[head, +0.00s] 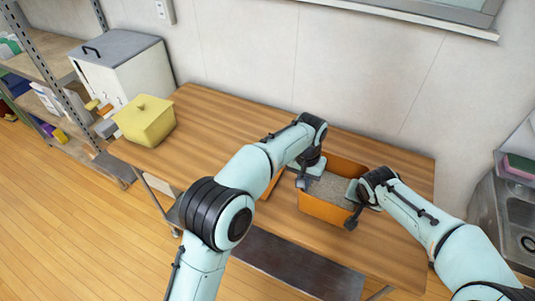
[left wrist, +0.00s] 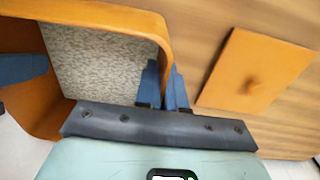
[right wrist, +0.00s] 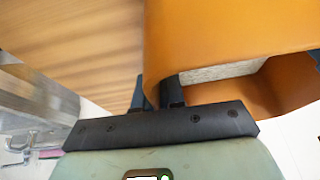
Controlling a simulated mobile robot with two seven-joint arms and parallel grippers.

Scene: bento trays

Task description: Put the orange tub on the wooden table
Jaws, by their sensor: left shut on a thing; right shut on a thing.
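The orange tub (head: 325,208) is an open box with a grey speckled filling or lining inside. It is at the right part of the wooden table (head: 222,120); I cannot tell whether it rests on the top or hangs just above it. My left gripper (head: 306,180) is shut on its left wall, which also shows in the left wrist view (left wrist: 100,14). My right gripper (head: 354,205) is shut on its right wall, seen large in the right wrist view (right wrist: 220,32). An orange lid with a knob (left wrist: 262,62) lies flat beside the tub, mostly hidden by my left arm in the head view.
A yellow lidded box (head: 146,122) stands at the table's left end. A white bin with a grey lid (head: 125,70) and a metal shelf (head: 45,60) are beyond it. A sink (head: 515,210) is at the right. The table's middle-left is clear.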

